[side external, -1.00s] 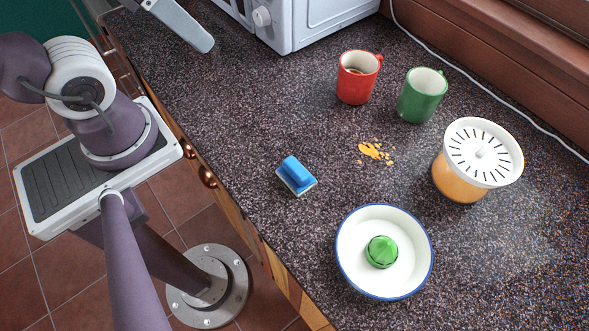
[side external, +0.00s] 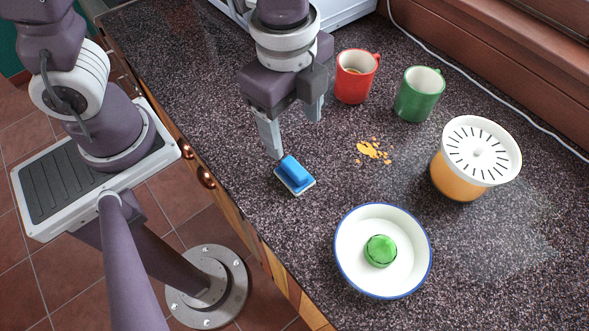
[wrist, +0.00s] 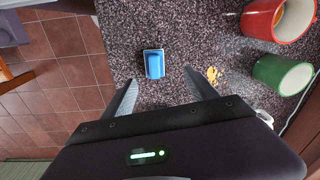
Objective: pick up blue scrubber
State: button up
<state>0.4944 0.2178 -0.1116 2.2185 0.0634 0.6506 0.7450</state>
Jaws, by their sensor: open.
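The blue scrubber (side external: 294,173) lies on the dark speckled counter near its front edge, blue handle up on a pale base. It also shows in the wrist view (wrist: 154,66), ahead of my fingers and roughly between their lines. My gripper (side external: 293,132) points down above the counter, just behind the scrubber in the side view. Its two fingers are spread apart with nothing between them. In the wrist view my gripper (wrist: 160,92) is also open, and the scrubber is not between the fingertips.
An orange spill (side external: 373,150) lies right of the scrubber. A red mug (side external: 354,82) and a green mug (side external: 417,98) stand behind it. A white bowl (side external: 345,265) holds a green piece (side external: 381,250). An orange juicer (side external: 457,182) stands at right. The counter around the scrubber is clear.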

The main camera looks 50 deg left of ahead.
aim_at(297, 169)
jog(key=d+f+m, duration=0.2)
jog(key=f, duration=0.1)
jog(key=shift+s+d+f+g, duration=0.1)
jog(key=shift+s+g, duration=0.2)
jog(key=shift+s, duration=0.1)
jog(key=f, duration=0.6)
jog(key=shift+w+a+f, duration=0.1)
jog(key=shift+a+f, duration=0.25)
jog(key=shift+f, duration=0.05)
grip_shut()
